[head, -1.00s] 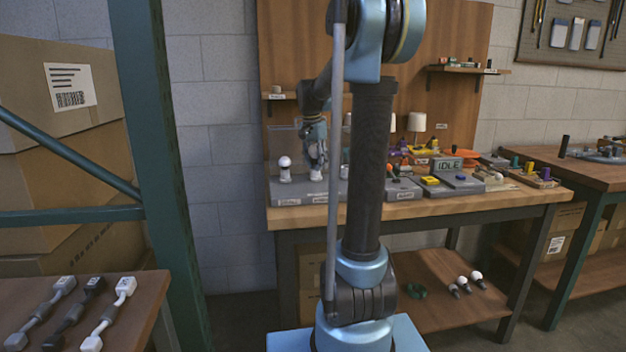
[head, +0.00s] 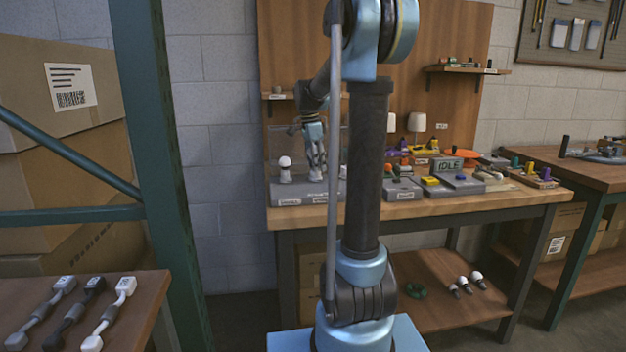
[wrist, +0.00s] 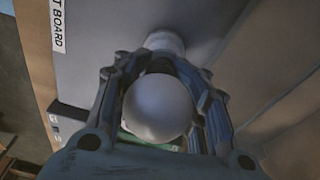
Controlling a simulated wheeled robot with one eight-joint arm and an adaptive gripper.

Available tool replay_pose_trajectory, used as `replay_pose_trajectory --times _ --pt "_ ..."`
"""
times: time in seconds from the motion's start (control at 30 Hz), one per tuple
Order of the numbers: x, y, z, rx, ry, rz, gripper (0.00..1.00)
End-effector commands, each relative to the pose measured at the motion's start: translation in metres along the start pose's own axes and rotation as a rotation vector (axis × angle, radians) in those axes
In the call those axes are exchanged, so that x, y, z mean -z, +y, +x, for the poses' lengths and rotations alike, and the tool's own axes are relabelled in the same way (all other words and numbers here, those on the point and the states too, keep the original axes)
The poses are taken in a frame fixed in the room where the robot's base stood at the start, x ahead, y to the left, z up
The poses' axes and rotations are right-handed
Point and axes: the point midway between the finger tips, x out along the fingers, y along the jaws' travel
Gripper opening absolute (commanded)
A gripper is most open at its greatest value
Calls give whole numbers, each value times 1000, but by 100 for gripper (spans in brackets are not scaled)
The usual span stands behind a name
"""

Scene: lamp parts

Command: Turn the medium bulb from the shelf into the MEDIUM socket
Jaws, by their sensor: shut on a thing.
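My gripper (head: 317,172) points down over the grey socket board (head: 262,190) on the workbench. In the wrist view my gripper (wrist: 163,88) has its fingers on both sides of a white round bulb (wrist: 158,106) and is shut on it. A pale round socket collar (wrist: 165,42) shows just beyond the bulb on the board. Whether the bulb's base sits inside a socket is hidden. Another white bulb (head: 285,168) stands upright in the board's left socket, marked by a small label. The label below my gripper is too small to read.
My arm column hides the board's right part. To its right are a grey box with an IDLE display (head: 448,165), a yellow button (head: 430,177) and small parts. Several loose bulbs (head: 465,284) lie on the lower shelf. A green rack post (head: 160,150) stands left.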

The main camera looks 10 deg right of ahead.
Motion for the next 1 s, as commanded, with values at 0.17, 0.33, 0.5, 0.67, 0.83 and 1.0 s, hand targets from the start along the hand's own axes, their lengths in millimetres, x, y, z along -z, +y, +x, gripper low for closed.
replay_pose_trajectory --times 0.17,0.33,0.5,0.67,0.83,1.0 --pt "-1 -2 1 6 -3 3 18" --pt "-1 -3 1 -11 -4 115 19" --pt "-2 -2 2 -38 -6 286 18" --pt "-2 -1 2 -63 -8 447 17" --pt "-1 0 2 -70 -7 492 60" --pt "-1 0 1 -71 -6 491 65"
